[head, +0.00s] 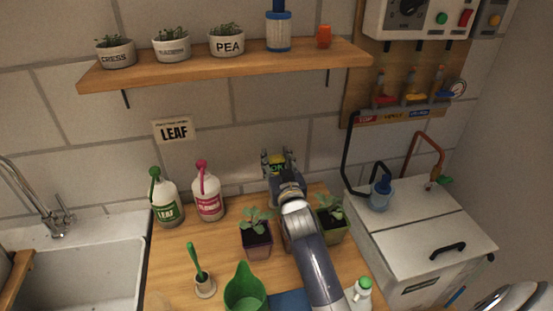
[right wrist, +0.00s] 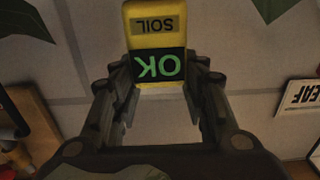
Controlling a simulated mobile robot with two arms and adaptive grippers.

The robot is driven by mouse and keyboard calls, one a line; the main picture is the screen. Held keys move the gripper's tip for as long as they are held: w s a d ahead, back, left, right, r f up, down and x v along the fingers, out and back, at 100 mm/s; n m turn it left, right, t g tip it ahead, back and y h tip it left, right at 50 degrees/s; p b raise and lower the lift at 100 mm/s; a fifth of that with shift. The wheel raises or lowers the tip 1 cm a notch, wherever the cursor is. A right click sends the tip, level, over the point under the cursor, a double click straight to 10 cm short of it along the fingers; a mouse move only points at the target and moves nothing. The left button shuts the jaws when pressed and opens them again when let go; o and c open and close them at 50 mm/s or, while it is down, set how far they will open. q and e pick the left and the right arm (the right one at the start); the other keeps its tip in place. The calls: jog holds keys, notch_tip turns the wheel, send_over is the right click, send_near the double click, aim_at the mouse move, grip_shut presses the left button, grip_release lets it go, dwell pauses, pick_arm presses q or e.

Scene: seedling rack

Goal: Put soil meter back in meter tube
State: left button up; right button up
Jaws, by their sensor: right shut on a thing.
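The soil meter (right wrist: 157,40) has a yellow body with a SOIL label and a dark display reading OK in green. It shows upside down in the right wrist view, between the fingers. In the head view the soil meter (head: 277,167) is a small yellow and dark patch near the back wall. My right gripper (head: 278,160) is shut on it, at the back of the wooden counter. The meter's lower part is hidden. I cannot make out the meter tube for certain; the arm covers part of the counter. My left gripper is not in view.
Potted seedlings (head: 256,238) (head: 332,222) stand on either side of my arm. A green spray bottle (head: 165,205) and a pink one (head: 208,200) stand left. A green jug (head: 245,292) and a small holder (head: 204,286) with a green tool are in front. A shelf (head: 230,68) hangs above.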

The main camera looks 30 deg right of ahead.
dwell(0.3)
jog(key=o, duration=2)
jog(key=shift+c, duration=0.2)
jog(key=shift+p+v, duration=0.5)
jog(key=shift+v, duration=0.55)
jog(key=shift+p+v, duration=1)
jog(key=shift+v, duration=2)
jog(key=shift+r, duration=0.1)
